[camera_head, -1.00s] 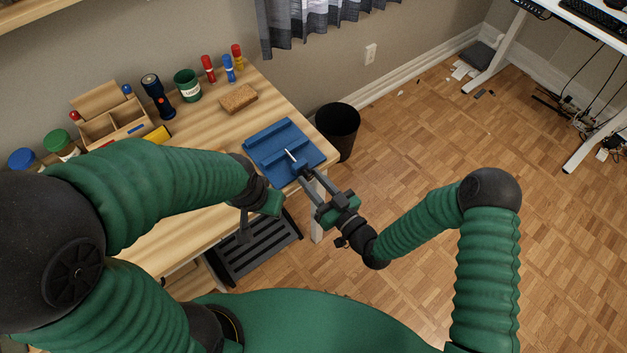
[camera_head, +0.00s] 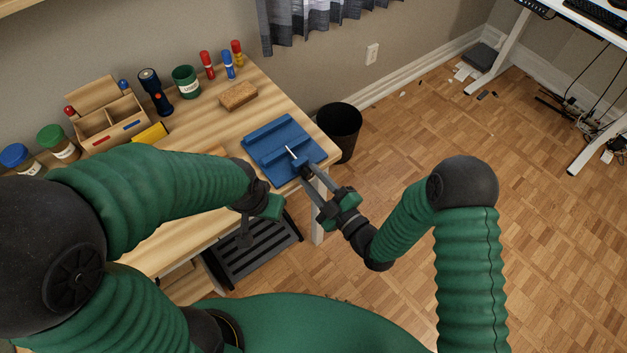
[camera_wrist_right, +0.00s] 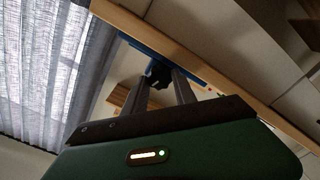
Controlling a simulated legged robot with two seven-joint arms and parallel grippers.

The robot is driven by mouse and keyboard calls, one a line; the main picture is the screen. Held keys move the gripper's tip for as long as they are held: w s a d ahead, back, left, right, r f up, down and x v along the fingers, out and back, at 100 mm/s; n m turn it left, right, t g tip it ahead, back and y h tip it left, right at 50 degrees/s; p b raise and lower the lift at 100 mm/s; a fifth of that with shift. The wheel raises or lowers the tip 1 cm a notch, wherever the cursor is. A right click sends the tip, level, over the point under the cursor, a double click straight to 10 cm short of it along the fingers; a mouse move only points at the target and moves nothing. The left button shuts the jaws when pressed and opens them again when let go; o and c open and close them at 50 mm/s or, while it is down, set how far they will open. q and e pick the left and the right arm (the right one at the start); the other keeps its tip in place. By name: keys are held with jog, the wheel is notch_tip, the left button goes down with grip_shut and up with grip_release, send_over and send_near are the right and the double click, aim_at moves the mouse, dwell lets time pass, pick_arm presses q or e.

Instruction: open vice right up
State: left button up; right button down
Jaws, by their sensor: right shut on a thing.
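The blue vice (camera_head: 278,140) sits on the desk's front right corner. A thin pale handle bar (camera_head: 291,153) shows at its near end, by a dark blue screw end. My right gripper (camera_head: 308,178) reaches in from the lower right and is shut on the vice handle at the desk's edge. In the right wrist view the two fingers (camera_wrist_right: 160,88) close around a dark part below the blue vice edge (camera_wrist_right: 150,50). My left gripper (camera_head: 255,222) hangs in front of the desk, left of the vice; its fingers are too unclear to judge.
The wooden desk (camera_head: 205,125) carries a brown sponge-like block (camera_head: 238,96), a green cup (camera_head: 186,82), a flashlight (camera_head: 155,92), markers and a wooden organizer (camera_head: 103,122). A black bin (camera_head: 340,127) stands on the floor right of the desk. Open floor lies further right.

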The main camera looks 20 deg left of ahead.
jog(key=shift+s+f+n+b, duration=0.1)
jog(key=shift+f+n+b, duration=0.15)
jog(key=shift+n, duration=0.35)
jog(key=shift+f+n+b, duration=0.1)
jog(key=shift+n+b, duration=0.1)
jog(key=shift+n, duration=0.4)
jog(key=c, duration=1.2)
grip_release()
jog(key=shift+o, duration=1)
jog(key=shift+r, duration=0.15)
jog(key=v, duration=1.6)
jog(key=shift+s+d, duration=0.2)
jog(key=shift+d, duration=0.15)
